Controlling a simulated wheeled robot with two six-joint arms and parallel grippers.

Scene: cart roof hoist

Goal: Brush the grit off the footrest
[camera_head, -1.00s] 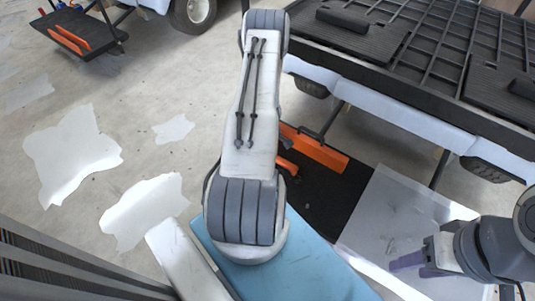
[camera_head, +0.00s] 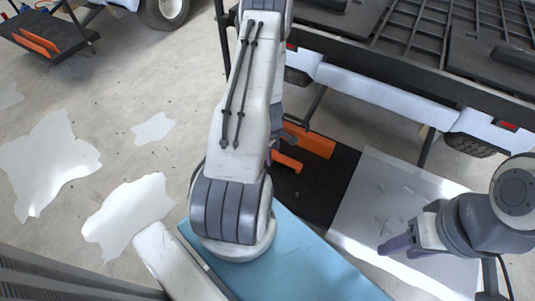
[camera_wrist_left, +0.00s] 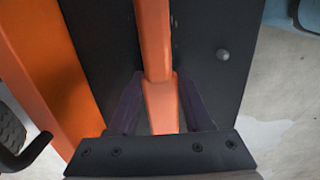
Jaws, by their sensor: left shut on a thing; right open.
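The footrest is a black plate (camera_head: 325,188) beside the cart, with a wide orange strip (camera_head: 312,140) along its edge. The wrist view shows its dark surface (camera_wrist_left: 225,85) and the orange strip (camera_wrist_left: 45,70) at left. My left gripper (camera_wrist_left: 160,102) is shut on an orange bar (camera_wrist_left: 153,40) over the plate; a short orange piece (camera_head: 287,162) shows beside my arm in the head view. No bristles show, and the bar's far end is out of view. My right gripper (camera_head: 388,247) is open and empty over a grey sheet. Small specks (camera_head: 382,218) lie on that sheet.
The grey sheet (camera_head: 400,180) adjoins the plate on the right. The cart's dark ribbed deck (camera_head: 400,50) and pale side beam (camera_head: 385,92) stand behind. Another cart's step with orange bars (camera_head: 35,40) is at upper left. White patches (camera_head: 130,210) mark the open floor at left.

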